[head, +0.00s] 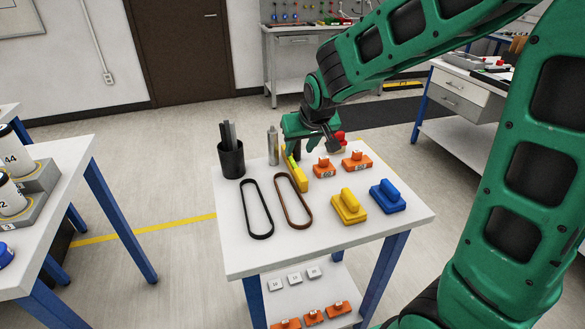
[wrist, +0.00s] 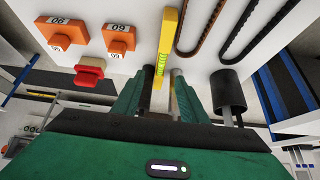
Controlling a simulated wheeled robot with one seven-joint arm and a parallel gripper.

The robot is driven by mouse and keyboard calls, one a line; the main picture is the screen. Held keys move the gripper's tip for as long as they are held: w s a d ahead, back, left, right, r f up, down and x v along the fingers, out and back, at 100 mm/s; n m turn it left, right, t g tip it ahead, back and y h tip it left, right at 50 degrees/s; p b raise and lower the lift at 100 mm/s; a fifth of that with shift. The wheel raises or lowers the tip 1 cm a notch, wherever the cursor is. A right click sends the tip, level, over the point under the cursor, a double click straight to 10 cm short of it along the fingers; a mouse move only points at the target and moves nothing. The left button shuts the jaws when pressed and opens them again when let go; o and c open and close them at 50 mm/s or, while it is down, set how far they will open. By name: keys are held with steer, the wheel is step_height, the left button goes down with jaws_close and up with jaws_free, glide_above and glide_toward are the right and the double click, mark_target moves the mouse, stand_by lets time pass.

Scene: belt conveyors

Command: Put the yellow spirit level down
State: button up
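The yellow spirit level (head: 299,175) is a narrow bar on the white table, on edge and pointing away from me, beside the brown belt. In the wrist view the yellow spirit level (wrist: 167,35) shows a green vial near its gripper end. My gripper (head: 309,143) is over the table's far side at the level's far end. In the wrist view my gripper (wrist: 162,77) has its fingers apart, with the level's end between them, closer to the left finger and with a gap to the right one. Its contact with the table is hard to see.
A black belt (head: 257,209), brown belt (head: 293,201), black cup (head: 231,160) and grey cylinder (head: 272,146) stand left of or near the level. Two orange blocks (head: 324,168) (head: 357,161), a yellow block (head: 348,206) and a blue block (head: 387,196) are to the right.

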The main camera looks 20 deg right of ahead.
mark_target(294, 162)
steer(key=shift+s+x, duration=0.1)
steer(key=shift+x, duration=2.4)
steer(key=shift+s+x, duration=0.15)
steer(key=shift+x, duration=2.35)
steer(key=shift+a+f, duration=0.1)
steer(key=shift+f, duration=0.05)
jaws_close()
